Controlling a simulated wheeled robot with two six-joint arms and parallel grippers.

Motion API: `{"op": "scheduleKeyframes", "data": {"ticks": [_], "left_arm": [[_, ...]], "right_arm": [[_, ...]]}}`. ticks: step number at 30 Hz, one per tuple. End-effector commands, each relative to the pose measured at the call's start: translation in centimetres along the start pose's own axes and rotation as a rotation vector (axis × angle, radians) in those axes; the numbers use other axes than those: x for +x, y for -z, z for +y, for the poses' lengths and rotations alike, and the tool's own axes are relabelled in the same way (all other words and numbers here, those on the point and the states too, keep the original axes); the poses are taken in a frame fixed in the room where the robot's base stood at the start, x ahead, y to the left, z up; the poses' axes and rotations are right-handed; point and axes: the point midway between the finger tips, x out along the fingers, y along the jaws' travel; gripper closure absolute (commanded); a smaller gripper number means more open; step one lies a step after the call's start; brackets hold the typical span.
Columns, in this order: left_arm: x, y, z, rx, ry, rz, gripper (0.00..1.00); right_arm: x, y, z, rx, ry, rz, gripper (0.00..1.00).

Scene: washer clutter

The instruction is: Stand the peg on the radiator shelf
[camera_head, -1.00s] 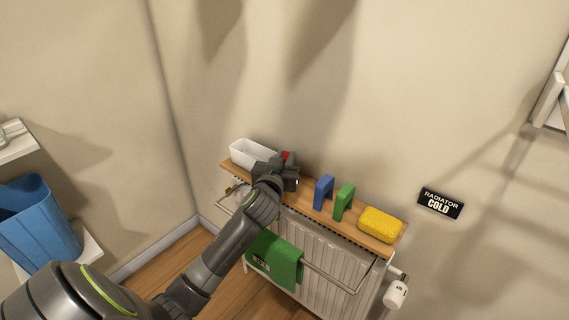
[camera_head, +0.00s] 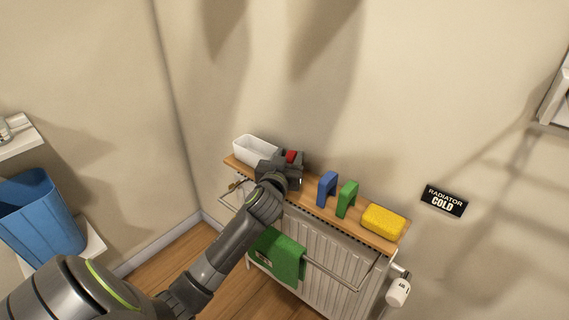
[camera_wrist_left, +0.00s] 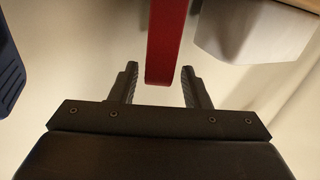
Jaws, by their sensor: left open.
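A red peg (camera_head: 291,156) is on the left part of the wooden radiator shelf (camera_head: 232,162), partly hidden by my left gripper (camera_head: 294,163). In the left wrist view the red peg (camera_wrist_left: 166,40) shows as a flat bar, its near end between the two fingertips of my left gripper (camera_wrist_left: 158,82). The fingers are open, with a gap on each side of the bar. A blue peg (camera_head: 326,187) and a green peg (camera_head: 346,199) stand upright on the shelf to the right. My right gripper is out of view.
A white tray (camera_head: 255,150) stands on the shelf just left of my gripper. A yellow sponge (camera_head: 384,222) sits at the right end. A green towel (camera_head: 279,257) hangs on the rail below. A blue bin (camera_head: 41,216) stands far left.

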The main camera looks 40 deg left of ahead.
Motion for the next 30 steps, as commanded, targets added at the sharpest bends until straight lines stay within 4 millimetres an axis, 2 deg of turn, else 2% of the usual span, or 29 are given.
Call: {"op": "scheduleKeyframes", "data": {"ticks": [2,5,15,19,24,30], "left_arm": [[0.0,0.3,0.0,0.000,0.000,0.000,0.57],[-1.5,0.1,0.0,-0.001,-0.001,-0.001,0.57],[-8.3,0.1,0.0,-0.003,0.000,-0.001,0.57],[-10.3,0.1,0.0,-0.002,0.001,-0.001,0.57],[-11.7,0.1,0.0,-0.001,0.001,0.000,0.57],[-12.0,0.2,0.0,0.000,0.001,0.001,0.57]], "right_arm": [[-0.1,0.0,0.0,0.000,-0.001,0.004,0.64],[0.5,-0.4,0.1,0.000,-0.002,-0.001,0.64],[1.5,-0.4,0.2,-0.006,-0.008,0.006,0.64],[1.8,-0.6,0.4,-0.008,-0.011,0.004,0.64],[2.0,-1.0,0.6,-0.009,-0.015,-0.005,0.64],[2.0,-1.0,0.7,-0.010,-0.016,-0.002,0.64]]}}
